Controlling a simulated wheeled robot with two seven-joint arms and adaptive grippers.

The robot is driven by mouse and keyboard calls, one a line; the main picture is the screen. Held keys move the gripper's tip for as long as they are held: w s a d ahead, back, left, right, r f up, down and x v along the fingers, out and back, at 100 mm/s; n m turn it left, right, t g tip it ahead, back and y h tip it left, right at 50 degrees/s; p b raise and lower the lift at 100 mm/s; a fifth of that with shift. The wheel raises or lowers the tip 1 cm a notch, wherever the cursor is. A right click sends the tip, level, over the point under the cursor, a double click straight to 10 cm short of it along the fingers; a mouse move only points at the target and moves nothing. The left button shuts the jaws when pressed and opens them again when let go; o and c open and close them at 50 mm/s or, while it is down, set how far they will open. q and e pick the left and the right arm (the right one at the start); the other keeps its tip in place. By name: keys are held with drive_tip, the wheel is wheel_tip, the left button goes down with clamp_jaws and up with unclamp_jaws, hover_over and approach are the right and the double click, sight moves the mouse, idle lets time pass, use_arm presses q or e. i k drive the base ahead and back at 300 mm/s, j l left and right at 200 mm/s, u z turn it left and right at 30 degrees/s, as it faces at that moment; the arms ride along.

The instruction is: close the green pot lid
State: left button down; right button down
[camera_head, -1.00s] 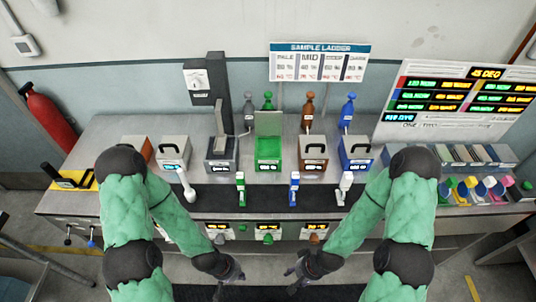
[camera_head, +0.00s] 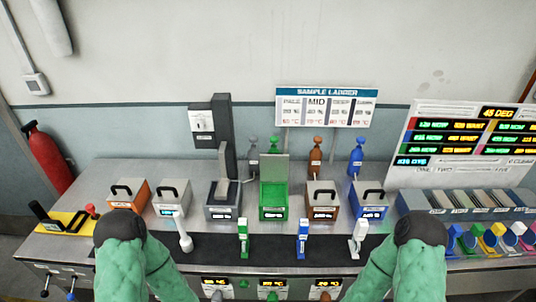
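The green pot (camera_head: 273,211) stands in the middle of the row of pots on the bench. Its lid (camera_head: 274,167) is raised upright at the pot's back edge, so the green inside shows. My two arms come up from the bottom of the view, at the left and the right. Both grippers are below the frame and out of sight.
Beside the green pot stand a grey pot (camera_head: 223,208) with its lid up and a brown pot (camera_head: 322,212) with its lid down. A green-labelled stand (camera_head: 243,238) and a blue one (camera_head: 303,240) are in front on the dark mat (camera_head: 270,246). Bottles stand behind.

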sight(273, 166)
drive_tip(key=i+j+u, duration=0.15)
drive_tip(key=j, duration=0.25)
drive_tip(key=i+j+u, duration=0.15)
drive_tip(key=j, duration=0.25)
drive_tip(key=i+j+u, duration=0.15)
drive_tip(key=j, duration=0.25)
